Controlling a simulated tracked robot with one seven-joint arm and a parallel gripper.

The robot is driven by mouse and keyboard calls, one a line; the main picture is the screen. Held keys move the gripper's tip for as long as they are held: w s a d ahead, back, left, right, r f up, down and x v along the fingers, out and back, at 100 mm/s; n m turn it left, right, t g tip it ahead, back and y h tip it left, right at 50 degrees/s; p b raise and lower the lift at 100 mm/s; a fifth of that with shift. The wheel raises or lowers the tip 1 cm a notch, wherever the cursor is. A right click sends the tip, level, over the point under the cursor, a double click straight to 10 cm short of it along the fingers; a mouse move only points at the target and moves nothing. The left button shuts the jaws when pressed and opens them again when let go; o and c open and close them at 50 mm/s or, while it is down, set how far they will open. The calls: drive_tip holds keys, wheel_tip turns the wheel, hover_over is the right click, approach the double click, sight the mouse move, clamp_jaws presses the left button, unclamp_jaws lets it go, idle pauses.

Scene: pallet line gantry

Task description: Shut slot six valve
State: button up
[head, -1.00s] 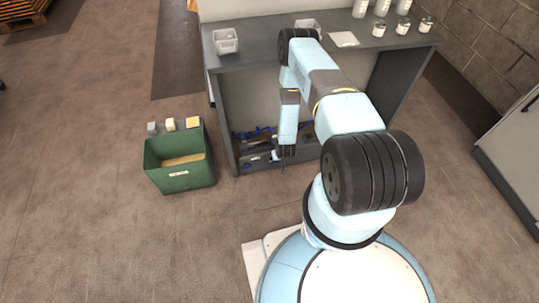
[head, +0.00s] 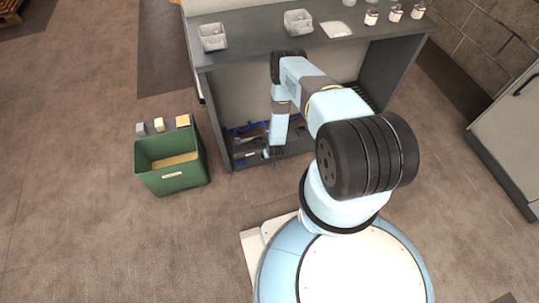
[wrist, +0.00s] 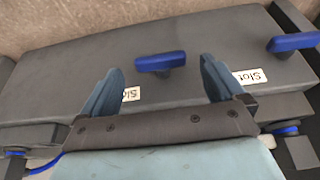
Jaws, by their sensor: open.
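In the wrist view, a blue valve handle (wrist: 160,61) stands on a dark grey panel (wrist: 60,70), between and just beyond the fingertips of my gripper (wrist: 165,82). The gripper is open and empty, and touches nothing that I can see. A second blue handle (wrist: 293,42) is at the upper right, beside a white label (wrist: 249,76) reading "Slot"; its number is hidden. Another label (wrist: 131,94) is partly covered by the left finger. I cannot tell which handle is slot six. In the head view, my gripper (head: 275,160) is low at the workbench's open front.
The grey workbench (head: 260,32) carries pale trays (head: 213,37) and several small jars (head: 395,13). A green bin (head: 172,178) stands on the floor to the left, with small blocks (head: 159,125) behind it. Blue hoses (wrist: 45,166) run near the gripper. Floor left of the bin is clear.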

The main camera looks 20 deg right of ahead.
drive_tip(key=shift+x, duration=0.95)
drive_tip(key=shift+c, duration=0.3)
drive_tip(key=c, duration=1)
drive_tip(key=shift+a+h, duration=0.2)
drive_tip(key=shift+h, duration=0.2)
drive_tip(key=shift+a+f+n+h, duration=0.1)
drive_tip(key=shift+a+n+h, duration=0.2)
drive_tip(key=shift+h, duration=0.8)
drive_tip(key=shift+a+f+n+h, duration=0.1)
drive_tip(key=shift+a+n+h, duration=0.15)
drive_tip(key=shift+h, duration=0.85)
drive_tip(key=shift+a+f+n+h, duration=0.1)
drive_tip(key=shift+a+n+h, duration=0.2)
drive_tip(key=shift+h, duration=0.8)
drive_tip(key=shift+a+f+t+h, duration=0.15)
drive_tip(key=shift+t+h, duration=0.15)
drive_tip(key=shift+h, duration=0.2)
